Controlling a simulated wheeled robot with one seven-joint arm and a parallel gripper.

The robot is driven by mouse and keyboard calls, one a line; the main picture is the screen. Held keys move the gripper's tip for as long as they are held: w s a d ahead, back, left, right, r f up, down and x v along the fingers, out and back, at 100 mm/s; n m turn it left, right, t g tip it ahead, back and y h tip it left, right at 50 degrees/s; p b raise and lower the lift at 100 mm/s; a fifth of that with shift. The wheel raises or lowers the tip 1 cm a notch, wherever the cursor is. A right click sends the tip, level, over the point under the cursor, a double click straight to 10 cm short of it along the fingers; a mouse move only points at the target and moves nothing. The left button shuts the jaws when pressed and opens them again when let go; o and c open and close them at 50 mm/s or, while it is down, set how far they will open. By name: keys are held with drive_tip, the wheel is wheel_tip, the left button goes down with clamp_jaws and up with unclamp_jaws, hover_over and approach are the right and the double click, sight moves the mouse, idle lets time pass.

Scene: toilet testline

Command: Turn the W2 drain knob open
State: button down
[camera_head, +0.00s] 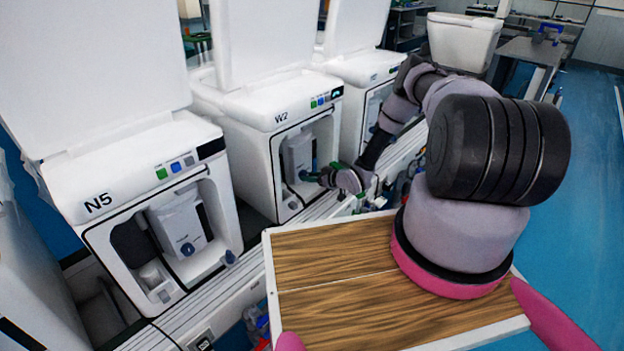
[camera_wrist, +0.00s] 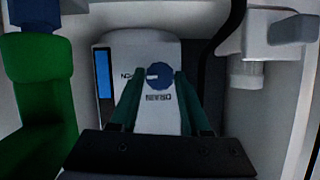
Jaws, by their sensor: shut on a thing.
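The W2 unit (camera_head: 262,112) is the white machine in the middle of the head view, with an open front bay. My gripper (camera_head: 307,176) reaches into this bay from the right. In the wrist view, the blue round drain knob (camera_wrist: 159,73) sits on a white housing (camera_wrist: 130,48), with upside-down "DRAIN" lettering below it. A pale mark shows at the knob's left side. My gripper (camera_wrist: 160,79) has its two dark green fingers on either side of the knob, shut on it. In the head view the knob is hidden or too small to make out.
The N5 unit (camera_head: 125,190) stands at left, with its own bay and blue knob. Another white unit (camera_head: 365,68) stands beyond W2. In the wrist view, a green part (camera_wrist: 40,105) lies left and a white fitting (camera_wrist: 262,45) right, close to the gripper.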

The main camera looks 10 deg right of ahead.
drive_tip(key=shift+m, duration=0.3)
drive_tip(key=shift+c, duration=1.8)
unclamp_jaws()
drive_tip(key=shift+r, duration=0.1)
wheel_tip(320, 180, up, 10)
drive_tip(key=s, duration=0.1)
drive_tip(key=shift+d, duration=0.4)
drive_tip(key=shift+d, duration=0.15)
